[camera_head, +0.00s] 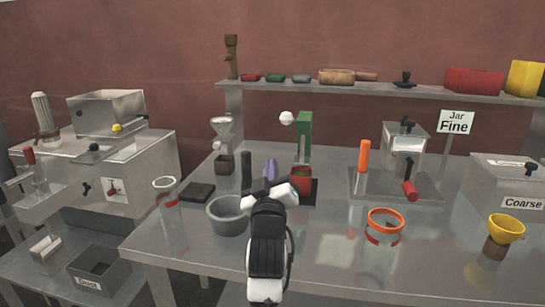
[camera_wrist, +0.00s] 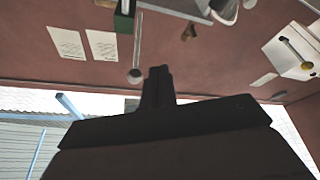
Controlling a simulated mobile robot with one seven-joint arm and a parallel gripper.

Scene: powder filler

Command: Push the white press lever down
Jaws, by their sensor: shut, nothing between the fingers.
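The green press (camera_head: 304,133) stands upright towards the back of the table, in the middle of the head view. Its lever ends in a round white knob (camera_head: 287,118), which is raised at the left of the green column. In the wrist view the white knob (camera_wrist: 135,76) hangs at the end of a pale rod, just left of my fingertips, with part of the green press (camera_wrist: 124,22) above it. My gripper (camera_wrist: 158,72) is shut and empty. A small gap shows between it and the knob in the picture; depth is unclear. In the head view my arm largely hides the gripper.
An orange cylinder (camera_head: 364,156) stands to the right. A shelf (camera_head: 380,91) runs along the wall.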

